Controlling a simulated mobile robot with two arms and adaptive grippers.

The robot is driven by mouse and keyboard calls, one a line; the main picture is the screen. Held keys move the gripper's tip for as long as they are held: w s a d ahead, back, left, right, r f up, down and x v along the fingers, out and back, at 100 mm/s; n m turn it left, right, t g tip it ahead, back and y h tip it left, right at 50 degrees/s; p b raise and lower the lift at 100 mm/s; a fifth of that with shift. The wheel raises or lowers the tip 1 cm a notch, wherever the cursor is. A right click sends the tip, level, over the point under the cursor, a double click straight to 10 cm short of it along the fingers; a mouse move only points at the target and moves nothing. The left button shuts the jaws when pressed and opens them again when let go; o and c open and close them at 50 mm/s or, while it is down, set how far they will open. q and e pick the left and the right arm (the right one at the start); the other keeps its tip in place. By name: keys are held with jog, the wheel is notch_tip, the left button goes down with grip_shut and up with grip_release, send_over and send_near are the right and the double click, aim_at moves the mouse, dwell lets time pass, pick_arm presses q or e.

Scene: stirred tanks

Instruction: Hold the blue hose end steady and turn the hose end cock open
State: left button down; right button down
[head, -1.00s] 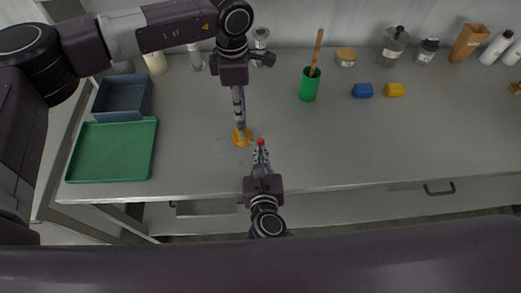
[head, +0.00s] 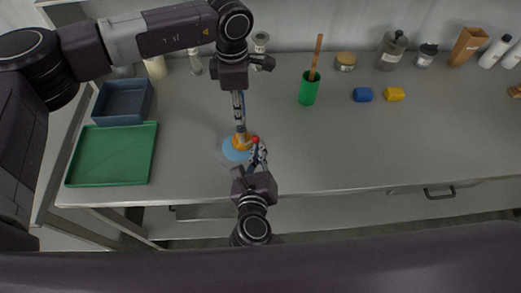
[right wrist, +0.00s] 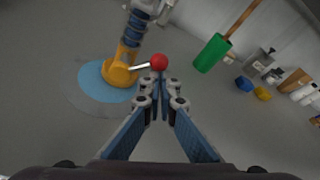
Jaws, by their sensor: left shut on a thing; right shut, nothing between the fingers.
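An upright orange fitting (head: 241,143) stands low over the bench below my left gripper. In the right wrist view the orange fitting (right wrist: 122,67) has a metal lever (right wrist: 141,66) ending in a red knob (right wrist: 159,62); the knob also shows in the head view (head: 255,140). A dark blue ribbed piece (right wrist: 133,32) rises above the orange. My left gripper (head: 240,122) points down and is shut on the hose end; its grip is partly hidden. My right gripper (head: 256,155) is shut and empty, its tips (right wrist: 160,84) close to the knob; contact is unclear.
A light blue round patch (head: 229,151) lies on the bench around the fitting. A green tray (head: 110,155) and blue-grey bin (head: 122,102) are at left. A green cup (head: 309,92) with a wooden handle, blue block (head: 363,94) and yellow block (head: 394,94) stand at right.

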jog(key=shift+a+r, duration=0.75)
jog(key=shift+r, duration=0.35)
jog(key=shift+r, duration=0.65)
send_near(253, 143)
jog(key=shift+s+a+r, duration=0.15)
jog(key=shift+s+a, duration=0.3)
jog(key=shift+s, duration=0.05)
jog(key=shift+s+a+r, duration=0.2)
jog(key=shift+s+a, duration=0.3)
jog(key=c, duration=2.7)
grip_release()
